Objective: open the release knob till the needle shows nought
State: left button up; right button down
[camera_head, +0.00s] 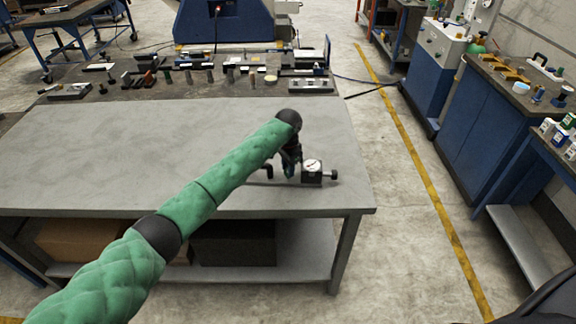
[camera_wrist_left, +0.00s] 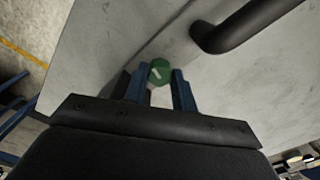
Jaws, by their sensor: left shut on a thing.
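A small dark device with a round white dial (camera_head: 313,164) sits near the right front of the grey table (camera_head: 120,150). Its needle is too small to read. A black knob (camera_head: 333,175) sticks out at its right, and a black handle (camera_head: 267,170) shows at its left. The handle also shows in the left wrist view (camera_wrist_left: 245,25). My left gripper (camera_head: 289,172) is down beside the dial. In the left wrist view its two blue fingers are shut on a green knob (camera_wrist_left: 159,71) with a white mark. My right gripper is not in view.
Several small tools and blocks (camera_head: 200,75) lie along a dark bench behind the table. The left and middle of the tabletop are clear. Boxes (camera_head: 232,245) stand on the shelf below. A blue cabinet bench (camera_head: 480,115) stands across the aisle at right.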

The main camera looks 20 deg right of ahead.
pick_arm(q)
jog(key=shift+n, duration=0.5)
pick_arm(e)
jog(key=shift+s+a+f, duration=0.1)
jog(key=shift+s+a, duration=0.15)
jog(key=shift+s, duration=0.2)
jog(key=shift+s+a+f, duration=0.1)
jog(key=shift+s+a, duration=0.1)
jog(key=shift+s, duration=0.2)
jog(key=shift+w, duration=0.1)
